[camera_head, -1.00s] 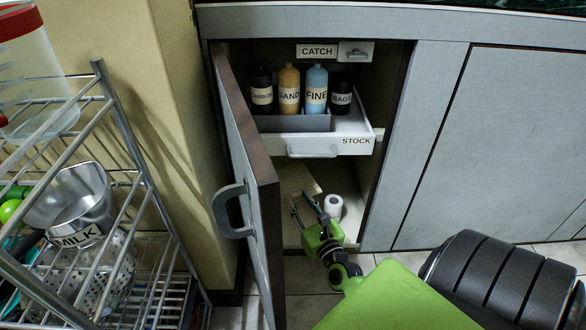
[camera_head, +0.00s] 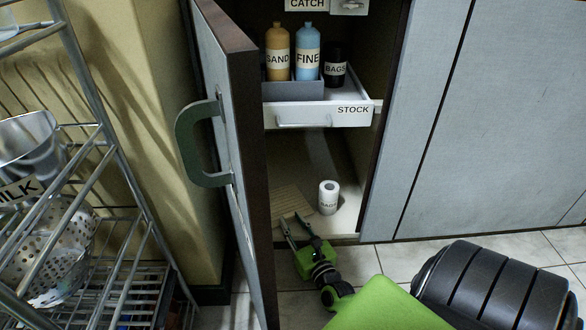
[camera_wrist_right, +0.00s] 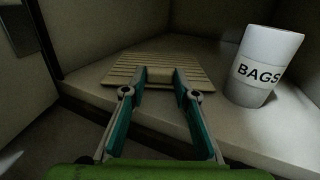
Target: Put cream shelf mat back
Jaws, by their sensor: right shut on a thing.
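The cream shelf mat (camera_head: 291,201), a flat ribbed piece, lies on or just above the floor of the open cabinet, under the STOCK drawer. It also shows in the right wrist view (camera_wrist_right: 125,70), with its slats in front of the fingers. My right gripper (camera_head: 298,219) reaches in low at the cabinet's front edge. In the wrist view its fingers (camera_wrist_right: 160,76) are closed on the mat's near part. Whether the mat touches the floor all over is unclear. My left gripper is out of view.
A white BAGS roll (camera_head: 328,198) stands upright right of the mat. The STOCK drawer (camera_head: 345,114) with bottles sticks out above. The open door (camera_head: 232,130) stands close on the left, and a wire rack (camera_head: 120,190) is beyond it.

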